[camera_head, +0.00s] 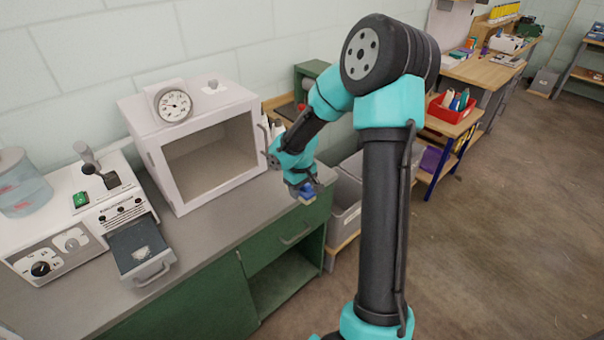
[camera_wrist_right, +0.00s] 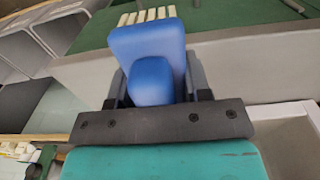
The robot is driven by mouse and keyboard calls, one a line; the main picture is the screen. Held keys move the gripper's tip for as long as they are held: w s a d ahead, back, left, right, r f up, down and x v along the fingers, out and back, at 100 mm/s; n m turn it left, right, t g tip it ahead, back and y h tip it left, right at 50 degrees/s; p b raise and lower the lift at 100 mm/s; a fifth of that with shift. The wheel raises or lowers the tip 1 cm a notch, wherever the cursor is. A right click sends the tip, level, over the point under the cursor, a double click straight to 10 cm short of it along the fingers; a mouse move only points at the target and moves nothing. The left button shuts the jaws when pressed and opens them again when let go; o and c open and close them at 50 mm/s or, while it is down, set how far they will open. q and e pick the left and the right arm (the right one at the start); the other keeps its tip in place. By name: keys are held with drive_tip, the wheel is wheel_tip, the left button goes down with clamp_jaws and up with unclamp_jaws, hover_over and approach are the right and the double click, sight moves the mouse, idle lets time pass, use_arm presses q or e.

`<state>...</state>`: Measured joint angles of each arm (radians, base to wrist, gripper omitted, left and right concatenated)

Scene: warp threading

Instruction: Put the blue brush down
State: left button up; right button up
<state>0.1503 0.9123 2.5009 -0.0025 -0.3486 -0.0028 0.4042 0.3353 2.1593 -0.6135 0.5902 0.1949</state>
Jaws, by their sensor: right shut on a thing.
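The blue brush (camera_wrist_right: 150,45) fills the middle of the right wrist view, with a row of pale bristle tufts along its far edge. My right gripper (camera_wrist_right: 152,85) is shut on its blue handle. In the head view the brush (camera_head: 307,192) is a small blue shape at the tip of my right gripper (camera_head: 302,184), by the right end of the grey counter (camera_head: 218,224). I cannot tell whether the brush touches the counter. My left gripper is not in view.
A white oven-like box (camera_head: 190,110) with a gauge stands left of my gripper, its front showing a dark interior. A white machine (camera_head: 110,195) with an extended tray stands at the far left. Grey bins (camera_head: 345,215) sit beyond the counter's right end.

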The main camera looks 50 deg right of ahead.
drive_tip(key=w+d, duration=0.3)
drive_tip(key=w+d+f, duration=0.1)
drive_tip(key=w+d, duration=0.2)
drive_tip(key=d, duration=0.1)
drive_tip(key=w+d, duration=0.3)
drive_tip(key=d, duration=0.1)
drive_tip(key=shift+w+d+f, duration=0.1)
drive_tip(key=shift+w+f, duration=0.1)
drive_tip(key=shift+w, duration=0.2)
drive_tip(key=shift+f, duration=1.75)
drive_tip(key=shift+f, duration=0.1)
drive_tip(key=o, duration=1)
drive_tip(key=shift+c, duration=0.2)
wheel_tip(320, 180, up, 12)
